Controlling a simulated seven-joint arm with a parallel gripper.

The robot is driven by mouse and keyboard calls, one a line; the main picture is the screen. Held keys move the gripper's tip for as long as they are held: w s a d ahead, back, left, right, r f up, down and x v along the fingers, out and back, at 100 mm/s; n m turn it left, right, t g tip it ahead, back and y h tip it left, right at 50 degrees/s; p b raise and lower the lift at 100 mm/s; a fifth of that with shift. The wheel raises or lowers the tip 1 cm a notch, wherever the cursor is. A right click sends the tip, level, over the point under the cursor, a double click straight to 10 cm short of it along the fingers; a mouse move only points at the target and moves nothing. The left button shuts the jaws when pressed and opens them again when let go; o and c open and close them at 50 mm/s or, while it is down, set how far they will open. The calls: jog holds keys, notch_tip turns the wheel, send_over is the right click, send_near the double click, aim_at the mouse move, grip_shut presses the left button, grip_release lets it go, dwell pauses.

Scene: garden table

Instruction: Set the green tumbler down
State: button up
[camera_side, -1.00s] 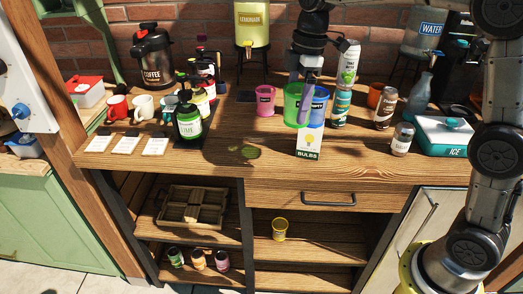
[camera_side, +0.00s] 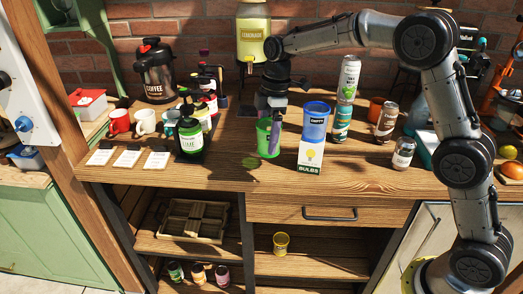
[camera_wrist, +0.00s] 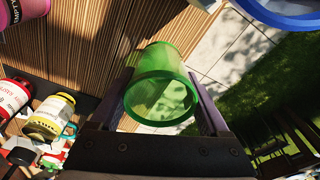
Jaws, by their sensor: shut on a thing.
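The green tumbler (camera_side: 265,140) is a see-through cup above the front part of the wooden table (camera_side: 400,185), left of the bulbs box. My gripper (camera_side: 275,128) is shut on it from above, with one finger seen along its side. In the wrist view the tumbler (camera_wrist: 160,82) sits between the two fingers, its round rim towards the camera. It looks upright in the side view. I cannot tell whether its base touches the table. A small green patch (camera_side: 250,162) shows on the tabletop to its lower left.
A blue cup (camera_side: 315,118) stands on the white bulbs box (camera_side: 311,158) close on the right. The lime bottle (camera_side: 190,138) stands on the left. Bare wood lies in front, up to the table's edge.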

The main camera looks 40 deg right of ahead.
aim_at(261, 151)
jog(key=shift+w+a+f, duration=0.1)
jog(key=shift+w+f, duration=0.9)
jog(key=shift+f, duration=1.75)
jog(key=shift+f, duration=0.1)
jog(key=o, duration=1.2)
jog(key=r, duration=0.4)
jog(key=d+r, duration=0.1)
jog(key=r, duration=0.7)
jog(key=shift+s+d+r, duration=0.15)
jog(key=shift+s+d, duration=0.05)
jog(key=shift+s, duration=0.1)
